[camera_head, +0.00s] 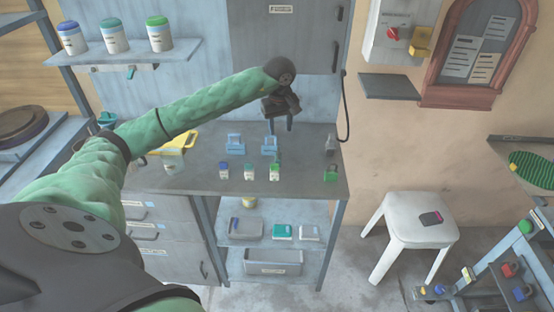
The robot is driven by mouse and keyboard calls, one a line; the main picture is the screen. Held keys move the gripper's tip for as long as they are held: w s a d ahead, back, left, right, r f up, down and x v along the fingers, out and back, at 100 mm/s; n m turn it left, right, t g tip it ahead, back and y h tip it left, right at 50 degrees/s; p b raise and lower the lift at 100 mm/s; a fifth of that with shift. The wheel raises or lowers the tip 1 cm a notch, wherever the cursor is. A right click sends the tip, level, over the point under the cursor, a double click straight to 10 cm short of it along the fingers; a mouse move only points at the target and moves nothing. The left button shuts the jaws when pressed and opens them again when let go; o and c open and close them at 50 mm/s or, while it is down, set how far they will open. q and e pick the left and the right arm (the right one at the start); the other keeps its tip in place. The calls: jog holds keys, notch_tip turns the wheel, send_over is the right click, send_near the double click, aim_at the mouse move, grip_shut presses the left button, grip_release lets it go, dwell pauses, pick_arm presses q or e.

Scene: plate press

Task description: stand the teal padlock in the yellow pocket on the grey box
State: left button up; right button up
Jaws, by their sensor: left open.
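The grey box (402,30) is on the wall at upper right, with a red knob on its front. The yellow pocket (421,41) is at its right side and looks empty, though its inside is too small to tell. I cannot be sure which thing is the teal padlock. A small green padlock-like piece (331,174) stands at the bench's right front corner, and a small teal piece (131,72) is under the wall shelf. My left gripper (281,124) is open and empty, pointing down above the bench, well left of the pocket. My right gripper is out of view.
The grey bench (203,180) carries blue stands (269,146), several small bottles (249,172) and a dark grey piece (331,146). A white stool (412,233) stands right of it. A grey ledge (389,86) is below the box. A black cable (346,110) hangs beside the cabinet.

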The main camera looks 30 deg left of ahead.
aim_at(278, 156)
pick_arm(q)
jog(key=n, duration=0.1)
jog(key=f+n, duration=0.1)
jog(key=n, duration=0.1)
jog(key=shift+a, duration=0.15)
jog(key=n, duration=0.3)
jog(key=shift+s+a+f+n+g, duration=0.25)
jog(key=shift+s+n+g, duration=0.05)
jog(key=shift+n+g, duration=0.1)
jog(key=shift+f+n+p, duration=0.2)
jog(key=shift+f+n, duration=0.25)
jog(key=shift+n, duration=0.75)
jog(key=shift+f+n+p, duration=0.15)
jog(key=shift+f+n, duration=0.3)
jog(key=shift+n, duration=0.75)
jog(key=shift+f+n+p, duration=0.2)
jog(key=shift+f+n, duration=0.25)
jog(key=shift+n, duration=0.75)
jog(key=f+p, duration=0.3)
jog(key=f, duration=0.1)
jog(key=shift+s+d+f, duration=0.1)
jog(key=shift+d, duration=0.25)
jog(key=shift+f, duration=0.55)
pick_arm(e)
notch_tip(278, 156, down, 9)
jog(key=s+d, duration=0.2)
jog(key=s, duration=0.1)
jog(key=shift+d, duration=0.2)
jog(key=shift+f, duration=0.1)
